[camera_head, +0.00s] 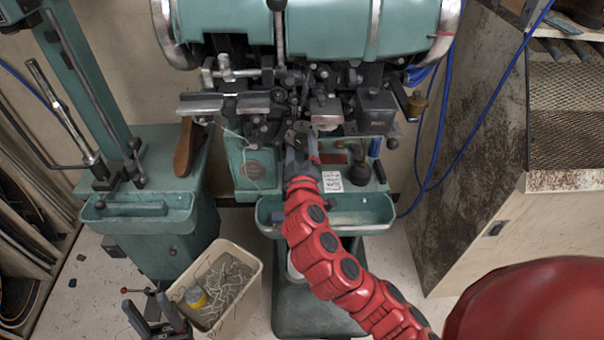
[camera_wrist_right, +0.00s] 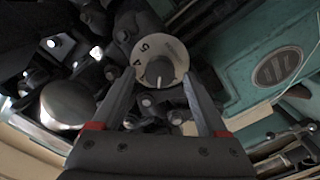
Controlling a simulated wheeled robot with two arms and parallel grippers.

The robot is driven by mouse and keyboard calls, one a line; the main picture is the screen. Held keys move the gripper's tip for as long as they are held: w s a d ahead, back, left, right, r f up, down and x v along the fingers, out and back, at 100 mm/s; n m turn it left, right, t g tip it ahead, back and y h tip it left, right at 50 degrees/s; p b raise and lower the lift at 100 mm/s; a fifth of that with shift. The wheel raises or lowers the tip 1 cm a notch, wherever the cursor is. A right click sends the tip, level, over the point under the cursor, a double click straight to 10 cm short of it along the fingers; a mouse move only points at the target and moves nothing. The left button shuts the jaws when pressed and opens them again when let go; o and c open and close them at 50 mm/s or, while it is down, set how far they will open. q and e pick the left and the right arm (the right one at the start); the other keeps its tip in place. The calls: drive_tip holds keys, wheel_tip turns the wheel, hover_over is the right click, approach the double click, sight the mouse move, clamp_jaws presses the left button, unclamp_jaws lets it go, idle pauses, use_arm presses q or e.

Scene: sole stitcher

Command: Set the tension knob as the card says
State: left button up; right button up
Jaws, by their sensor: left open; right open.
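The tension knob (camera_wrist_right: 158,62) is a pale round dial with a dark centre grip. The digits 5 and 4 and a short white pointer line show on it in the right wrist view. My right gripper (camera_head: 299,138) is open at the machine's front, with its fingers (camera_wrist_right: 158,88) on either side of the knob's lower part; I cannot tell whether they touch it. A small white card (camera_head: 332,182) with dark print lies on the machine's ledge; its text is too small to read. My left gripper (camera_head: 149,303) is open and empty at the lower left.
The teal stitching machine (camera_head: 330,35) stands in front, with a teal tray (camera_head: 345,219) below. A cream bin (camera_head: 243,300) with tangled thread and a yellow item stands beside my left gripper. A worn cabinet (camera_head: 480,235) is at right.

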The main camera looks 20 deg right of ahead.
drive_tip(key=p+v, duration=0.7)
drive_tip(key=v, duration=0.9)
drive_tip(key=shift+s+p, duration=0.2)
drive_tip(key=shift+p, duration=0.1)
drive_tip(key=shift+a, duration=0.1)
